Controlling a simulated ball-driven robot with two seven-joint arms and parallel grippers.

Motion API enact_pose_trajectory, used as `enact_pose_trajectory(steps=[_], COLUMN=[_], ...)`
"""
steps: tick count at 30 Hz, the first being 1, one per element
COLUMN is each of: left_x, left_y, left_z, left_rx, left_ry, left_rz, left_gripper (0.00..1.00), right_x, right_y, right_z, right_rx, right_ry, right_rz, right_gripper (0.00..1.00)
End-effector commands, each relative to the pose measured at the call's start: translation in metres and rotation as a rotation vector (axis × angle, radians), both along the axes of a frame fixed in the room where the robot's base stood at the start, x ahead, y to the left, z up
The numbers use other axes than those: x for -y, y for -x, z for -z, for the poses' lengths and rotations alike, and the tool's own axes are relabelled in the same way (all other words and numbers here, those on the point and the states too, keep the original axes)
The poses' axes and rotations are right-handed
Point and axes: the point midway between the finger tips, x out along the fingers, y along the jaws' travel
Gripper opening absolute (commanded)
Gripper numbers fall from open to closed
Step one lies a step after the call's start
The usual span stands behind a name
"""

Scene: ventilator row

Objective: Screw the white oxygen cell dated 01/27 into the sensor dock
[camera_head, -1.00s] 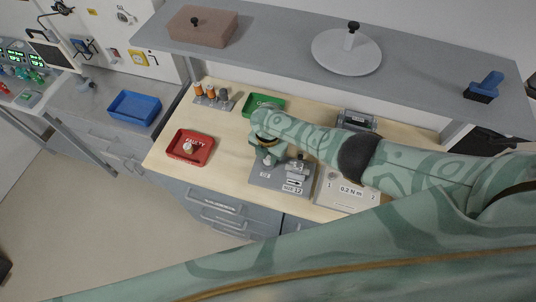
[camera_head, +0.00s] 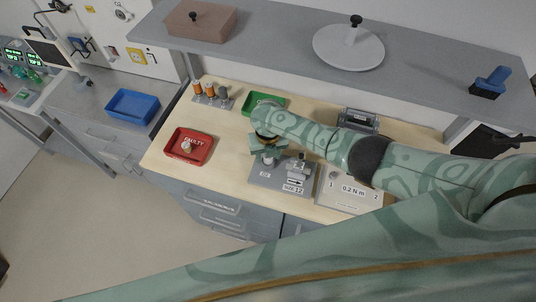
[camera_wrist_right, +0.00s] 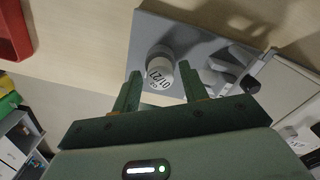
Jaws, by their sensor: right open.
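The white oxygen cell dated 01/27 (camera_wrist_right: 160,64) stands on the grey sensor dock (camera_wrist_right: 142,38) in the right wrist view. In the head view the cell (camera_head: 268,159) shows as a small pale cylinder near the left end of the dock (camera_head: 283,178), by the O2 mark. My right gripper (camera_wrist_right: 160,78) is open, its fingertips on the near side of the cell, apart from each other. In the head view the right gripper (camera_head: 266,147) is just above the cell. Whether the cell is fully seated cannot be told. My left gripper is not in view.
A red FAULTY tray (camera_head: 204,157) holds a small pale part. A rack (camera_head: 211,101) of orange and grey cells and a green tray (camera_head: 280,98) stand behind. A 0.2 N m plate (camera_head: 347,204) is right of the dock. A shelf (camera_head: 270,35) overhangs the bench's back.

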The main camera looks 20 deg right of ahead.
Motion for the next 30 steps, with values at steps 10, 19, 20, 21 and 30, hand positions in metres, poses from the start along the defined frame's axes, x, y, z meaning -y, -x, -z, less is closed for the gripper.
enact_pose_trajectory(steps=[10, 19, 20, 21, 30], left_x=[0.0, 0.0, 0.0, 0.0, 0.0], left_y=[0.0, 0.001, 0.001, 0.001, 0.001], left_z=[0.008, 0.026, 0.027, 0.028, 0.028], left_rx=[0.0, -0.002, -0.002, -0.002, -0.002], left_ry=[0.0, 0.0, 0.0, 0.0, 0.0], left_rz=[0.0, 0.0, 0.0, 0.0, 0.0], left_gripper=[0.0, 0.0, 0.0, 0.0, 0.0], right_x=[0.0, 0.001, 0.001, 0.0, 0.0], right_y=[0.0, 0.0, 0.0, 0.0, 0.0], right_z=[0.002, 0.003, 0.002, 0.002, -0.001], right_rx=[0.001, 0.0, 0.0, 0.0, -0.001], right_ry=[-0.001, 0.002, 0.001, 0.0, 0.0], right_rz=[-0.176, -0.654, -0.687, -0.724, -0.784], right_gripper=[0.43, 0.43, 0.43, 0.43, 0.43])
